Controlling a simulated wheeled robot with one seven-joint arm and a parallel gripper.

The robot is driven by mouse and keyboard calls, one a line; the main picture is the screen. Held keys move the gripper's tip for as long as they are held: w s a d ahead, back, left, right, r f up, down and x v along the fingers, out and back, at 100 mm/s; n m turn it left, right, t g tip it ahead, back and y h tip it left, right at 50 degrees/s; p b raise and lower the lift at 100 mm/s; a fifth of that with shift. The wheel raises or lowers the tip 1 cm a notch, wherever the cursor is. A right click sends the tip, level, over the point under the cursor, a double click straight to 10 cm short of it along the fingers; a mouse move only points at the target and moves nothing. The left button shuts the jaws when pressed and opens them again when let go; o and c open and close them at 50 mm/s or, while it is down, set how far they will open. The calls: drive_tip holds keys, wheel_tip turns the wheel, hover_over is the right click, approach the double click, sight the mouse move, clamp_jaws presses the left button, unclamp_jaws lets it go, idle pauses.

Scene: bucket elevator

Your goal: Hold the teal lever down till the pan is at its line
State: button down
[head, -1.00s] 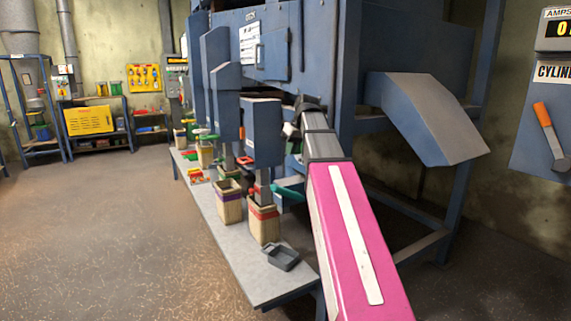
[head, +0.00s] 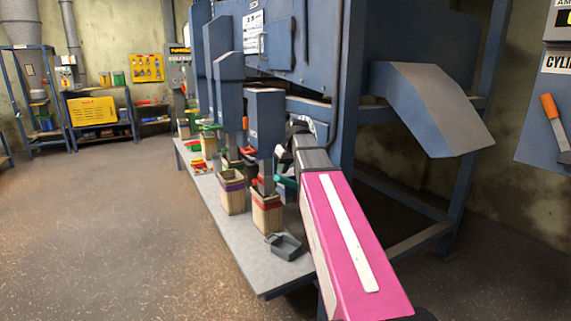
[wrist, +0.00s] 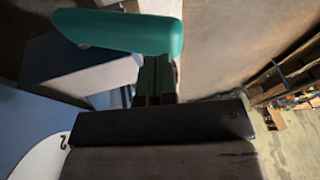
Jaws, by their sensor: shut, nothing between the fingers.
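The teal lever (wrist: 125,31) crosses the upper left of the wrist view as a thick rounded bar. In the head view, a small part of the teal lever (head: 287,181) shows beside the end of my pink arm. My gripper (wrist: 156,68) is shut and empty, with its dark fingertips right at the lever's lower edge. I cannot tell whether they touch it. In the head view, my gripper is hidden behind my arm. A grey open pan (head: 285,246) rests on the bench; I cannot tell whether it is the task's pan. No line for it is readable.
The bench (head: 230,237) holds a red-banded bin (head: 267,213), a purple-banded bin (head: 231,192) and others below the blue elevator legs. A blue chute (head: 432,108) juts out at right. A white dial (wrist: 38,157) shows at lower left. The floor at left is clear.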

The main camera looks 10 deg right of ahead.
idle(0.4)
drive_tip(key=shift+s+a+f+h, duration=0.25)
drive_tip(key=shift+a+f+h, duration=0.25)
drive_tip(key=shift+a+f, duration=0.1)
wheel_tip(320, 180, down, 12)
drive_tip(key=a+n+t+h, duration=0.1)
drive_tip(key=a+t+h, duration=0.1)
drive_tip(key=h, duration=0.5)
drive_tip(key=shift+s+a+f+t+h, duration=0.3)
drive_tip(key=shift+s+a+t, duration=0.1)
drive_tip(key=shift+t, duration=0.1)
idle(2.2)
drive_tip(key=shift+r, duration=0.1)
idle(1.1)
drive_tip(key=a+f+v, duration=0.1)
drive_tip(key=a+v, duration=0.1)
drive_tip(key=v, duration=1.1)
drive_tip(key=shift+r, duration=0.25)
